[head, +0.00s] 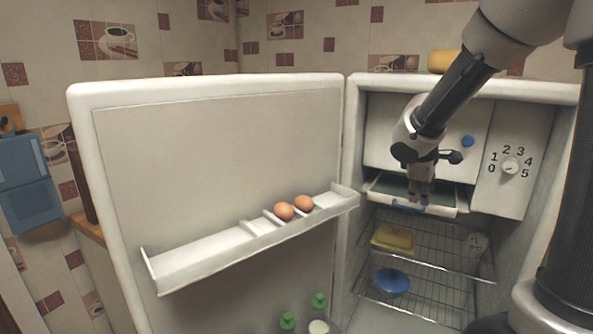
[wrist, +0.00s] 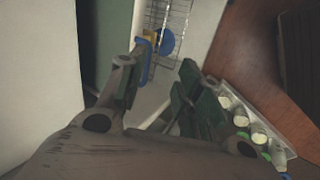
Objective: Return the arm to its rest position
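My gripper (head: 419,199) hangs fingers-down in front of the open fridge, at the shallow drawer below the white inner compartment. In the wrist view my gripper (wrist: 155,88) shows its two dark fingers apart, with nothing seen between them. The drawer (head: 459,202) is pulled out a little and has a blue handle (head: 408,206) on its front. In the head view the fingertips overlap the drawer front beside the handle; I cannot tell whether they touch. In the wrist view the handle (wrist: 145,58) lies just beyond the left finger.
The fridge door (head: 220,150) stands wide open at the left, its shelf (head: 200,262) holding two eggs (head: 293,208). Wire racks below hold a yellow container (head: 393,240) and a blue bowl (head: 391,282). A dial (head: 510,166) is right of the compartment. Green-capped bottles (head: 319,301) stand low in the door.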

